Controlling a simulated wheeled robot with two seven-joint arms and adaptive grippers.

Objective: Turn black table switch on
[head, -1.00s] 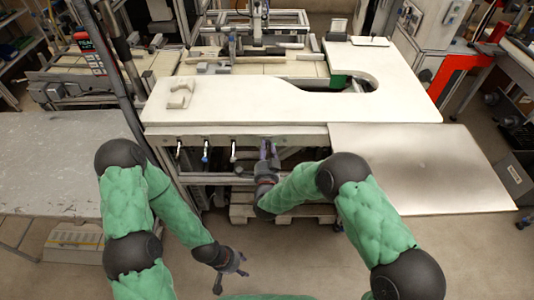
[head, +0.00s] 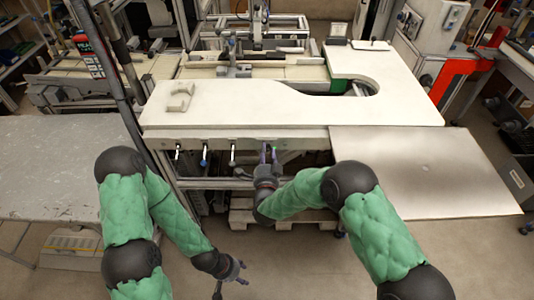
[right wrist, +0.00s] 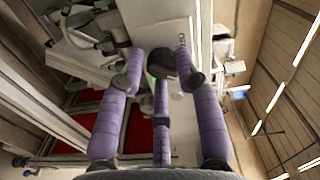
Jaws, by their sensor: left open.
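My right gripper (head: 268,152) points up at the rail, right of the pale lever. In the right wrist view a round black knob (right wrist: 161,64) shows between the upper fingertips of my right gripper (right wrist: 162,82). The fingers look spread; I cannot tell whether they touch it. It may be the black table switch. My left gripper (head: 232,280) is open and empty, low over the floor.
A grey table (head: 55,165) is at the left. A wooden pallet (head: 290,217) stands below.

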